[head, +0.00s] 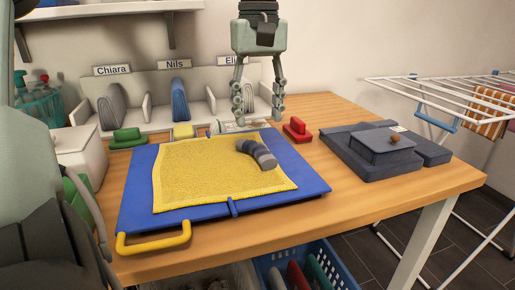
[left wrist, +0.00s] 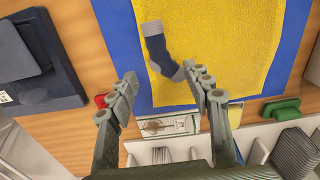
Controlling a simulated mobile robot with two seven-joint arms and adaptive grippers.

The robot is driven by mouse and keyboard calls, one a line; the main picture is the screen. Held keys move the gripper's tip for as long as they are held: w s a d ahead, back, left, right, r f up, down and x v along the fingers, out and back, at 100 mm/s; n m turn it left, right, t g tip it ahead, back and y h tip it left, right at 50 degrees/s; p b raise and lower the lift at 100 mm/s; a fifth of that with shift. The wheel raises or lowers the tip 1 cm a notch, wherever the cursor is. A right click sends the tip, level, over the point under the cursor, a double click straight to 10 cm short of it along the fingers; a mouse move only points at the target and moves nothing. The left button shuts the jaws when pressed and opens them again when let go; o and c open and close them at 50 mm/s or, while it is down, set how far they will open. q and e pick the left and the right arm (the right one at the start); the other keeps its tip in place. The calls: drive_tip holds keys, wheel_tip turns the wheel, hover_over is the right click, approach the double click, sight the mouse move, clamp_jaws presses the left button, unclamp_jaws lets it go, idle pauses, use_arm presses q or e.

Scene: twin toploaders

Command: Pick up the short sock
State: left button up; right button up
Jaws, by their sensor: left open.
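The short sock (head: 256,153) is grey with darker parts and lies bent on the yellow towel (head: 190,178), near its far right side. In the left wrist view the sock (left wrist: 160,48) looks dark blue with a light grey cuff and light heel and toe areas. My left gripper (head: 259,117) is open and empty, pointing down above the far edge of the blue board, beyond the sock. In the left wrist view its fingertips (left wrist: 162,82) stand apart, with the sock's end just ahead of the gap. My right gripper is not in view.
The towel lies on a blue board (head: 135,195) with a yellow handle. Labelled bins (head: 150,115) with folded items stand at the back. Red (head: 297,130) and green (head: 128,138) blocks flank the board.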

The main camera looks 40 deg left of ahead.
sight(260, 146)
use_arm(q)
drive_tip(key=shift+s+d+f, duration=0.1)
drive_tip(key=shift+f, duration=0.7)
wheel_tip(260, 146, down, 4)
drive_tip(key=shift+d+f, duration=0.1)
drive_tip(key=shift+f, duration=0.25)
drive_tip(key=c, duration=0.9)
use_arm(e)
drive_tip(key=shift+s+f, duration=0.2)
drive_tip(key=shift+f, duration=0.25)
